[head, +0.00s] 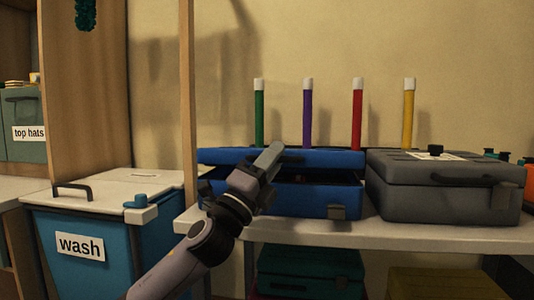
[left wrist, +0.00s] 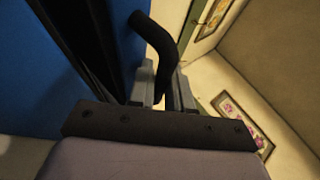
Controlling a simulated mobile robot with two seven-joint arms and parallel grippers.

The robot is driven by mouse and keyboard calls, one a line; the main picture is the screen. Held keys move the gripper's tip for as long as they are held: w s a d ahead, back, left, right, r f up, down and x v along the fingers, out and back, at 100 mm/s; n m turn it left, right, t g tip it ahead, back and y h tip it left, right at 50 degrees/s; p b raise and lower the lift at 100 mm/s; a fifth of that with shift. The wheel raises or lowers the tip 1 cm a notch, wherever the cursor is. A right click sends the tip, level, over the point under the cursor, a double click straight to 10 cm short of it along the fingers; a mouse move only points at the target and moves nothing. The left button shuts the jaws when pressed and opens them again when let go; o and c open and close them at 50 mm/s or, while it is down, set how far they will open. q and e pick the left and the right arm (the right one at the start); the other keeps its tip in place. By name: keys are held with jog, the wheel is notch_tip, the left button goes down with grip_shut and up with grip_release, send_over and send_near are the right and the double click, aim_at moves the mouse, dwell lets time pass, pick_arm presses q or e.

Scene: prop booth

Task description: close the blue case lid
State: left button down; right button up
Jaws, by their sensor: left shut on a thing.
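The blue case (head: 310,201) stands on the pale shelf, with its lid (head: 335,158) partly lowered. A dark gap shows between the lid's front edge and the base. A dark latch sits on the base's front, right of its middle. My left gripper (head: 268,161) is at the lid's front, left of its middle, and hides part of the case. In the left wrist view its fingers (left wrist: 164,90) are shut on the black lid handle (left wrist: 163,45), beside the blue lid (left wrist: 60,70). My right gripper is not in view.
A grey closed case (head: 440,192) stands close at the right of the blue one. Several coloured rods with white tips (head: 357,115) stand behind. A wooden post (head: 187,90) and a blue wash bin (head: 110,245) are at the left. Boxes sit under the shelf (head: 400,237).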

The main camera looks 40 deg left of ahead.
pick_arm(q)
jog(key=shift+d+f, duration=0.15)
jog(key=shift+f, duration=0.35)
jog(key=c, duration=1.4)
grip_release()
jog(key=shift+s+f, duration=0.1)
jog(key=v, duration=0.7)
jog(key=shift+s+r+b, duration=0.25)
jog(key=shift+r+b, duration=0.05)
jog(key=shift+r, duration=0.05)
jog(key=shift+w, duration=0.15)
